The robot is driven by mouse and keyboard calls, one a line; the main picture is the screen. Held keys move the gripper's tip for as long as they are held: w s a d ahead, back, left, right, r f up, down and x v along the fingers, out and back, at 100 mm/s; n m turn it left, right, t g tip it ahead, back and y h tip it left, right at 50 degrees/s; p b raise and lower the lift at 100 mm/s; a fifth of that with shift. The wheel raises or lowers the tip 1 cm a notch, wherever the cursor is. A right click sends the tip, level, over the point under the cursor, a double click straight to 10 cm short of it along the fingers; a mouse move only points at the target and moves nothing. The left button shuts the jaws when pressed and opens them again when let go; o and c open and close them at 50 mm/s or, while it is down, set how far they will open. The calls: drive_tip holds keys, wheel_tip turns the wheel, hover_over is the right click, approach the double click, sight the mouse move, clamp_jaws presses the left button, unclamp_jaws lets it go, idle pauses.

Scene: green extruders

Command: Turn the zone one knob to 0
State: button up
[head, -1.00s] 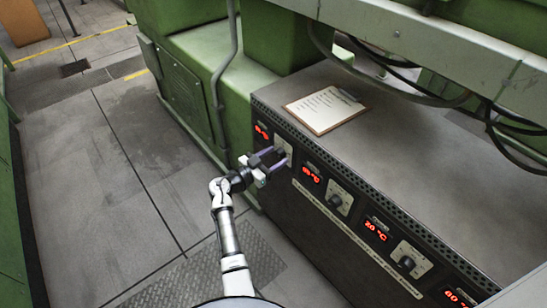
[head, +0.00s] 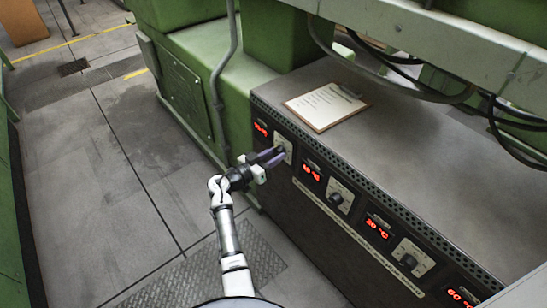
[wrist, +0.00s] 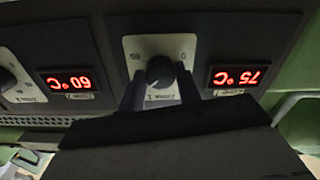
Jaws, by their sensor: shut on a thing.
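The zone one knob (wrist: 160,72) is a round dark knob on a light dial plate (wrist: 184,47) in the middle of the wrist view, which shows the panel upside down. In the head view its dial plate (head: 282,141) is the leftmost one on the dark panel front. My gripper (head: 275,158) is at this knob, one finger on each side, shut on it. The red display beside it (wrist: 240,76) reads 75 °C.
Other knobs (head: 336,198) (head: 408,262) and red displays (head: 376,227) run along the panel to the right. A clipboard (head: 325,106) lies on the grey top. Cables (head: 400,85) and a beam hang above. Floor is clear at left.

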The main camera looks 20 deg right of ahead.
drive_tip(key=n+b, duration=0.1)
drive_tip(key=n, duration=0.2)
drive_tip(key=shift+n, duration=0.4)
drive_tip(key=n, duration=0.4)
drive_tip(key=shift+n, duration=0.3)
drive_tip(key=n+p, duration=0.1)
drive_tip(key=n, duration=0.3)
drive_tip(key=shift+s+r, duration=0.1)
drive_tip(key=shift+r, duration=0.05)
drive_tip(key=n+p, duration=0.2)
drive_tip(key=n, duration=0.2)
drive_tip(key=n+p, duration=0.2)
drive_tip(key=n, duration=0.2)
drive_tip(key=shift+r+n+p, duration=0.1)
drive_tip(key=shift+n+p, duration=0.2)
drive_tip(key=shift+p, duration=0.1)
drive_tip(key=n+p, duration=0.3)
drive_tip(key=n, duration=0.1)
drive_tip(key=shift+r+n, duration=0.1)
drive_tip(key=shift+n, duration=0.2)
drive_tip(key=n+p, duration=0.3)
drive_tip(key=n, duration=0.2)
drive_tip(key=shift+f+n+p, duration=0.2)
drive_tip(key=shift+n+p, duration=0.8)
drive_tip(key=shift+n, duration=0.5)
